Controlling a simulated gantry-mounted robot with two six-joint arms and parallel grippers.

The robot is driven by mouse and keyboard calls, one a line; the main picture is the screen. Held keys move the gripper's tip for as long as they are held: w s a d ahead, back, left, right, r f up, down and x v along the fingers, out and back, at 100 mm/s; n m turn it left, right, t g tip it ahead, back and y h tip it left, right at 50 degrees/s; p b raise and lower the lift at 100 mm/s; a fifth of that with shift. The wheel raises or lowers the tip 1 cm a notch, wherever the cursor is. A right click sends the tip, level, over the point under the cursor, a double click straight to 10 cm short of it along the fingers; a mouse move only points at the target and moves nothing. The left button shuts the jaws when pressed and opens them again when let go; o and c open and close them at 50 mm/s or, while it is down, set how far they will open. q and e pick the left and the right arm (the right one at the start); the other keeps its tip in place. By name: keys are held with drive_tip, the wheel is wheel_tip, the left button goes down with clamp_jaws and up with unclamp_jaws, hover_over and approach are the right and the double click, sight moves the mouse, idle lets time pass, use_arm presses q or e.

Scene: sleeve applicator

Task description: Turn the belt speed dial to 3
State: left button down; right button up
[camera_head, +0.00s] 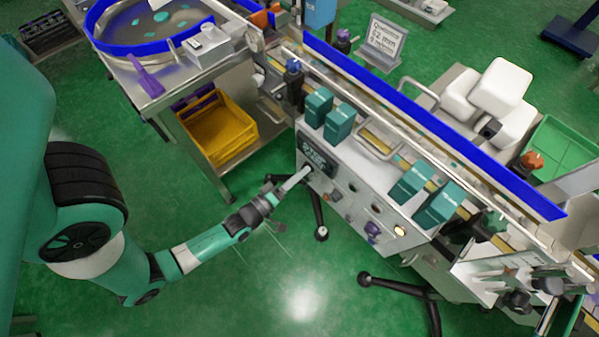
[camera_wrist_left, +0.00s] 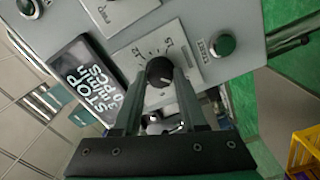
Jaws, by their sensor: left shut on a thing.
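The belt speed dial (camera_wrist_left: 160,72) is a black round knob on a pale scale plate (camera_wrist_left: 183,48) with numbers around it, seen in the left wrist view. A white pointer line shows on the knob, but I cannot tell which number it points to. My left gripper (camera_wrist_left: 162,88) is shut on the dial, with a finger on each side of it. In the head view my left gripper (camera_head: 305,171) reaches the front panel (camera_head: 345,205) of the machine, and its tips hide the dial. My right gripper does not show.
Left of the dial is a dark display (camera_wrist_left: 88,80) reading "STOP". A green button (camera_wrist_left: 222,45) sits right of the dial. Teal boxes (camera_head: 339,122) stand above the panel. The green floor in front is open.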

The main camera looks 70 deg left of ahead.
use_arm(q)
drive_tip(key=shift+f+n, duration=0.1)
drive_tip(key=shift+n, duration=0.3)
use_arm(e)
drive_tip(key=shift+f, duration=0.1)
use_arm(q)
drive_tip(key=shift+c, duration=2.2)
unclamp_jaws()
